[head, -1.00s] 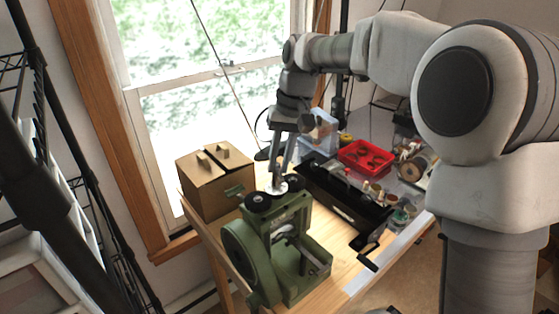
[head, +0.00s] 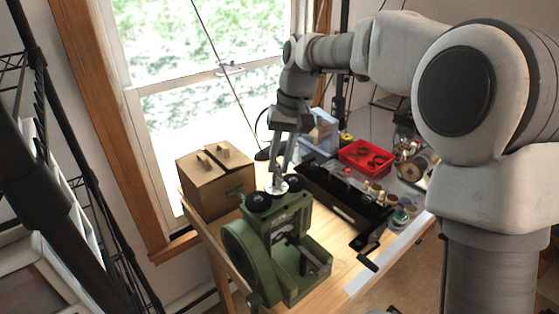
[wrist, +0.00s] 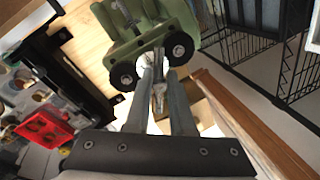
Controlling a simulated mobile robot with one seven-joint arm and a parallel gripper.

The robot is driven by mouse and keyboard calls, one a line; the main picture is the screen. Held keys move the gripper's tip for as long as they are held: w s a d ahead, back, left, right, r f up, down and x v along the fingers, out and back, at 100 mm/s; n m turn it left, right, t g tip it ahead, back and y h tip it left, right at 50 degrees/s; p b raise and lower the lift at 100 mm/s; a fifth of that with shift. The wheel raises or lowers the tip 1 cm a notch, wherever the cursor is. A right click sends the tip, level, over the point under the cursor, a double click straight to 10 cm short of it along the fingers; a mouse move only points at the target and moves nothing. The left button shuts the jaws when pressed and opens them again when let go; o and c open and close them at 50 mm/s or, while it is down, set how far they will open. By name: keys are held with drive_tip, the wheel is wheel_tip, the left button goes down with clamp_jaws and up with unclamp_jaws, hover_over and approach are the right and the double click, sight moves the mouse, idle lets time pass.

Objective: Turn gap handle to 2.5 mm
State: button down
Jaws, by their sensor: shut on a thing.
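The green rolling mill (head: 262,262) stands at the near end of the wooden table, with two black round knobs on top. A pale round disc (head: 283,185) shows behind the knobs, and it also shows between the knobs in the wrist view. My gripper (head: 274,187) points down at this disc from above. In the wrist view, my gripper (wrist: 157,78) has its fingers closing together around a narrow metal gap handle (wrist: 159,98) beside the knobs. The fingers hide part of the handle. I cannot read any gap marking.
A brown cardboard box (head: 214,181) stands just left of the mill, close to my gripper. A long black machine with a crank (head: 342,205) lies to the right. A red tray (head: 366,157) and jars are farther back. The window is behind.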

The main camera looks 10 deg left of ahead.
drive_tip(key=shift+w+r, duration=0.15)
drive_tip(key=shift+w, duration=0.05)
drive_tip(key=c, duration=0.8)
unclamp_jaws()
drive_tip(key=shift+o, duration=0.2)
drive_tip(key=d+r+p, duration=0.1)
drive_tip(key=d+r, duration=0.2)
drive_tip(key=r, duration=1.3)
drive_tip(key=shift+w+r+p, duration=0.35)
drive_tip(key=shift+w+r, duration=0.05)
drive_tip(key=shift+w, duration=0.05)
drive_tip(key=shift+d, duration=0.1)
